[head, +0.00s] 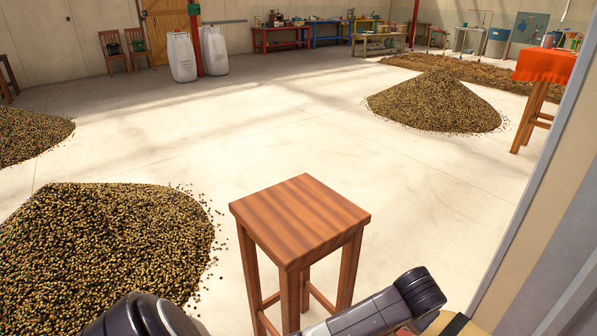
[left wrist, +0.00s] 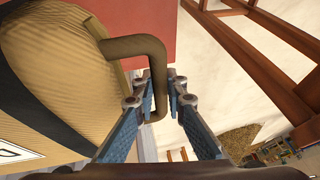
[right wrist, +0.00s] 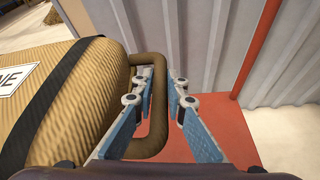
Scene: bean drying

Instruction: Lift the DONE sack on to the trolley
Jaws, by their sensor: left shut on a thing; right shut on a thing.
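The DONE sack (right wrist: 80,85) is tan and ribbed with a dark strap; part of its white label shows the letters NE. It also shows in the left wrist view (left wrist: 60,70). My left gripper (left wrist: 160,90) is shut on a brown loop handle (left wrist: 135,46) at one end of the sack. My right gripper (right wrist: 160,82) is shut on the matching loop handle (right wrist: 150,147) at the other end. A flat red surface (right wrist: 218,140), perhaps the trolley's deck, lies beyond the handles. I cannot tell whether the sack touches it. In the head view the grippers are out of frame.
A wooden stool (head: 300,215) stands close in front. Bean heaps lie at left (head: 110,235) and farther back (head: 432,102). A corrugated wall (right wrist: 200,50) and a red post (right wrist: 258,50) are close by my right gripper. Open floor lies in the middle.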

